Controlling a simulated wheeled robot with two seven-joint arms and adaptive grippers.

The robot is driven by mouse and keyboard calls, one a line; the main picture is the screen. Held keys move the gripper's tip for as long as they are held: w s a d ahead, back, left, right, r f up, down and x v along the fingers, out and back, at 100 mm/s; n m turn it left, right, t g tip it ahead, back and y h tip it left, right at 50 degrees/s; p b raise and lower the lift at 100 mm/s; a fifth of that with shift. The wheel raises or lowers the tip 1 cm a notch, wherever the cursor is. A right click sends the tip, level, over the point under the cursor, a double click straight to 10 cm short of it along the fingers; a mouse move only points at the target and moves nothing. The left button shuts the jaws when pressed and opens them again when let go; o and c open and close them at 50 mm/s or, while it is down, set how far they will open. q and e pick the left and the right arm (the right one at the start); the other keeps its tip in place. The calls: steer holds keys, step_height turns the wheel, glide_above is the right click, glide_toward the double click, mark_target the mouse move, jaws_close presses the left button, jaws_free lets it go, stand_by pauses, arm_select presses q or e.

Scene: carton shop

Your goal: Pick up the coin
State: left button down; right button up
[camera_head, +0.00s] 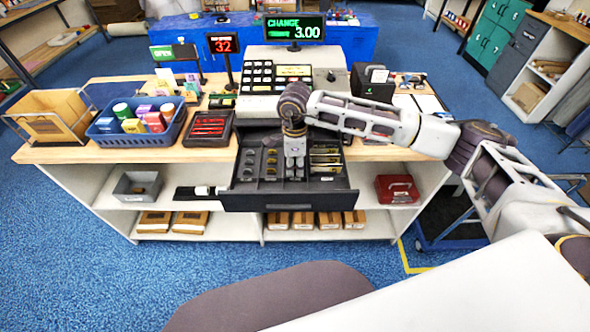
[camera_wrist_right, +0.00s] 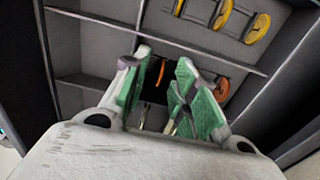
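The open cash drawer (camera_head: 290,198) sticks out below the register, with coins in its left compartments and banknotes at its right. My right gripper (camera_head: 294,177) points down into the middle of the drawer. In the right wrist view its green-padded fingers (camera_wrist_right: 160,95) are apart. An orange-copper coin (camera_wrist_right: 159,72) shows in the gap between them, partly hidden; I cannot tell whether the fingers touch it. Another copper coin (camera_wrist_right: 221,89) stands just right of the fingers. Gold coins (camera_wrist_right: 257,28) stand in the compartment beyond. My left gripper is not in view.
Drawer dividers (camera_wrist_right: 160,37) and walls surround the fingers closely. The register (camera_head: 275,85) stands behind the drawer. A blue basket (camera_head: 140,125) of small boxes and a dark tray (camera_head: 208,128) are on the counter to the left. A red box (camera_head: 397,189) sits on the shelf below.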

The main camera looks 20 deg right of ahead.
jaws_close()
stand_by(0.4)
step_height(320, 180, up, 8)
steer(key=shift+r+b, duration=0.25)
steer(key=shift+b, duration=0.55)
steer(key=shift+r, duration=0.8)
